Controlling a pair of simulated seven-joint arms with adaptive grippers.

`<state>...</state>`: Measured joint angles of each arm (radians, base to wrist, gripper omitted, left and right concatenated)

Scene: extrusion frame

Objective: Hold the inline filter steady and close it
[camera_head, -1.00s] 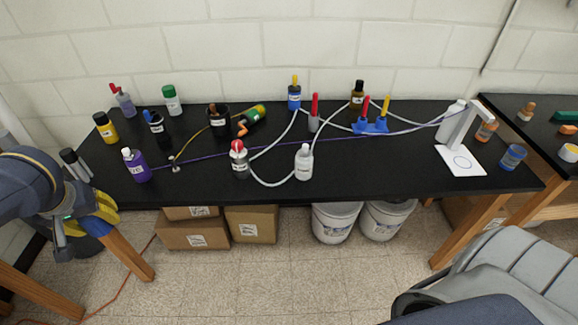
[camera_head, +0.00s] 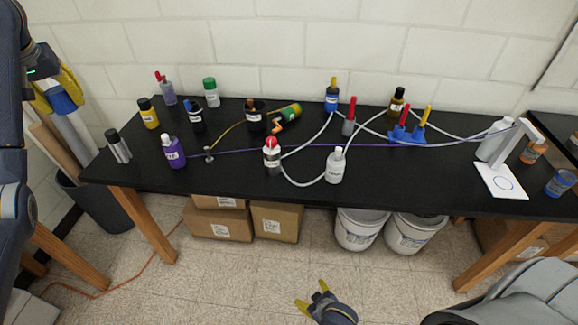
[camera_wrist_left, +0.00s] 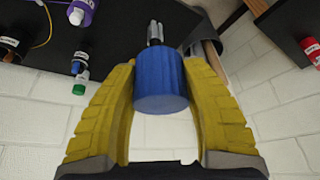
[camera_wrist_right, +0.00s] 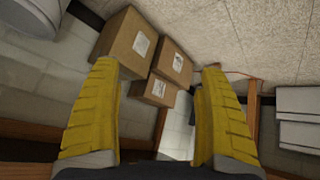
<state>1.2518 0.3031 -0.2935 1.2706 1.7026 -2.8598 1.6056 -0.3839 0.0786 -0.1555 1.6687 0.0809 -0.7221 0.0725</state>
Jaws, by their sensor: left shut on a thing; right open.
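My left gripper (camera_head: 58,90) is at the upper left of the head view, beyond the table's left end. Its yellow fingers are shut on a blue cylinder (camera_wrist_left: 161,85), which fills the space between them in the left wrist view. My right gripper (camera_head: 314,298) is open and empty, low in front of the table. Its spread fingers (camera_wrist_right: 160,105) show in the right wrist view. I cannot tell which part is the inline filter; a grey, red-topped canister (camera_head: 272,158) and a blue block with red and yellow handles (camera_head: 405,134) stand along the tubing.
A black table (camera_head: 240,185) carries several bottles, white tubing and a purple line. A white stand (camera_head: 500,181) is at its right. Boxes (camera_head: 276,221) and white buckets (camera_head: 360,229) stand underneath. A grey chair (camera_head: 505,300) is at lower right. Floor in front is partly clear.

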